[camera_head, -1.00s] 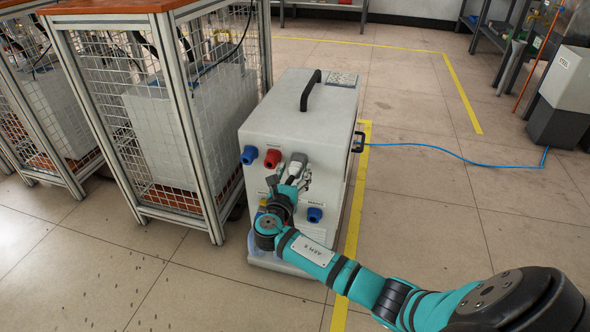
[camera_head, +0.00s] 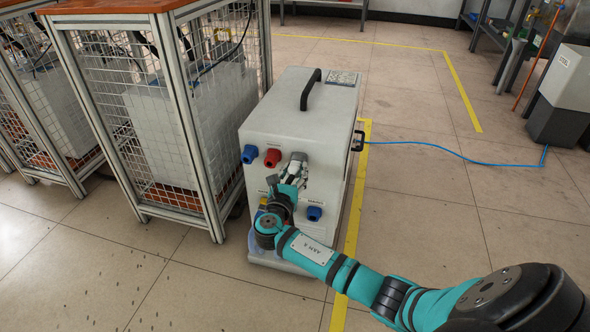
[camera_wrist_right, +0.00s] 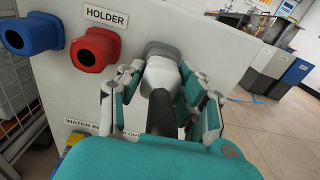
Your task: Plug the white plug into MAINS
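The white plug (camera_wrist_right: 163,78) sits in a grey socket (camera_wrist_right: 161,50) on the front of the heater cabinet, right of the HOLDER label. My right gripper (camera_wrist_right: 162,72) has its fingers on both sides of the plug and appears shut on it; it also shows in the head view (camera_head: 291,178). A dark cable or sleeve runs from the plug toward my wrist. A blue socket (camera_head: 314,213) sits low on the front's right side, with a small label above it, too small to read surely now. My left gripper is not in view.
The cabinet (camera_head: 305,110) also has a blue connector (camera_head: 249,154) and a red one (camera_head: 272,158) on its front. A wire-mesh cage cart (camera_head: 135,120) stands close on the left. A blue cable (camera_head: 430,146) crosses the open floor at right.

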